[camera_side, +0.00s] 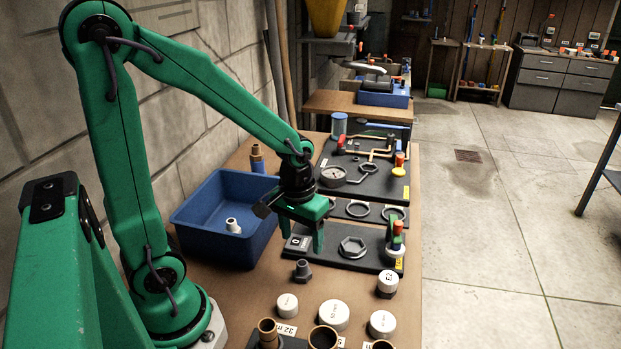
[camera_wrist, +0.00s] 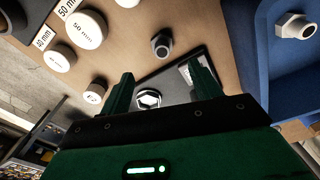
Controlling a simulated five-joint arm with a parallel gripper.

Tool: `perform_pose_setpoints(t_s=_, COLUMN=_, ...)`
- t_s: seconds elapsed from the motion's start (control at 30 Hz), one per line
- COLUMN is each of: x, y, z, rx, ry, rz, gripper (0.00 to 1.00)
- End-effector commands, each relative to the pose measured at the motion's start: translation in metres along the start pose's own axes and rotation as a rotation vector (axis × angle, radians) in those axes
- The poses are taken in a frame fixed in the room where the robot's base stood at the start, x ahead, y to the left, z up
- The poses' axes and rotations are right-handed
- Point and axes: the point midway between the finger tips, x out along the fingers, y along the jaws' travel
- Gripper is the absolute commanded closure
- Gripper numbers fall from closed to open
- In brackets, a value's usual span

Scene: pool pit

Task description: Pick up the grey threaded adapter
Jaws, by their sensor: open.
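The grey threaded adapter (camera_side: 302,270) stands on the brown bench top, in front of a dark panel. In the wrist view the adapter (camera_wrist: 161,45) shows beyond my fingertips, a little above the gap between them. My gripper (camera_side: 304,243) hangs above the bench, behind and above the adapter, with its fingers pointing down. Its two green fingers (camera_wrist: 160,80) are apart, with nothing between them. A lighter, whitish threaded fitting (camera_side: 233,226) is inside the blue bin (camera_side: 190,222); it also shows in the wrist view (camera_wrist: 294,27).
Several white caps (camera_side: 334,315) stand at the front, near brown pipe ends (camera_side: 322,338). A dark panel (camera_side: 366,262) with a hex nut (camera_side: 352,247) lies beside my gripper. A gauge panel (camera_side: 385,183) is behind. Bare bench surrounds the adapter.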

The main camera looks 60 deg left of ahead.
Motion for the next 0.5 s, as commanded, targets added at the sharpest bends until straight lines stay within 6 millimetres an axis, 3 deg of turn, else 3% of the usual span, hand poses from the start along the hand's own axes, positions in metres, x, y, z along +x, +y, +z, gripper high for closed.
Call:
perform_pose_setpoints(t_s=0.2, x=0.020, y=-0.003, z=-0.001, rx=-0.047, ry=-0.046, rz=-0.017, gripper=0.37)
perform_pose_setpoints(t_s=0.5, x=0.024, y=-0.003, z=-0.001, rx=-0.053, ry=-0.051, rz=-0.019, gripper=0.37)
